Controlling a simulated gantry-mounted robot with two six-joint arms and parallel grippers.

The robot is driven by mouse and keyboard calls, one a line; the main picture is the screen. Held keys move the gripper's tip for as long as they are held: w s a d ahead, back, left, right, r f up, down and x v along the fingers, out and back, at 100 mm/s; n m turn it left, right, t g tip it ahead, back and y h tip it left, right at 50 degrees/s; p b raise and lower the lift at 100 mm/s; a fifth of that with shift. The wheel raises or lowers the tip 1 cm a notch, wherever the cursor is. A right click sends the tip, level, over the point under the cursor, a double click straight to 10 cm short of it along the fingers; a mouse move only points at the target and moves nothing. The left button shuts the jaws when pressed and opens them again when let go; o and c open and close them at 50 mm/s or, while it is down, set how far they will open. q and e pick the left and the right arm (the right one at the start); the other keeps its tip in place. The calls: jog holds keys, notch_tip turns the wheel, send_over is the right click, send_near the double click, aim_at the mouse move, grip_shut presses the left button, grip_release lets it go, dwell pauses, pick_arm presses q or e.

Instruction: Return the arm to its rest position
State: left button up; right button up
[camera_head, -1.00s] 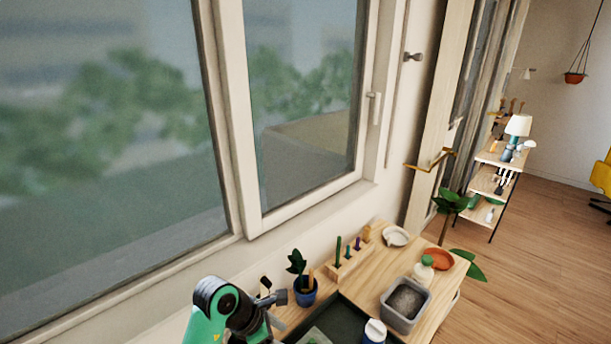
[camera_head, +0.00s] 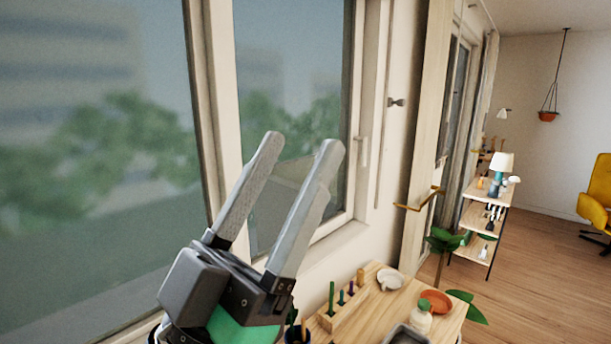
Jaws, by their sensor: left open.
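My left gripper (camera_head: 295,145) is raised large in the foreground in front of the window. Its two long grey fingers point up and to the right. They stand well apart with nothing between them, so it is open and empty. The black gripper body and green arm link below it cover part of the table's left side. My right gripper is not in view.
The window handle (camera_head: 362,150) is behind. A shelf (camera_head: 475,218) and yellow chair (camera_head: 598,190) stand farther right.

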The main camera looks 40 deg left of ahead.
pick_arm(q)
jog(key=shift+w+d+f+m+g+h, duration=0.15)
jog(key=shift+d+m+h, duration=0.1)
jog(key=shift+d+h, duration=0.25)
jog(key=shift+w+d+f+m+g+h, duration=0.15)
jog(key=shift+d+m+h, duration=0.1)
jog(key=shift+h, duration=0.45)
jog(key=shift+s+r, duration=0.1)
notch_tip(320, 180, up, 29)
jog(key=p, duration=2.9)
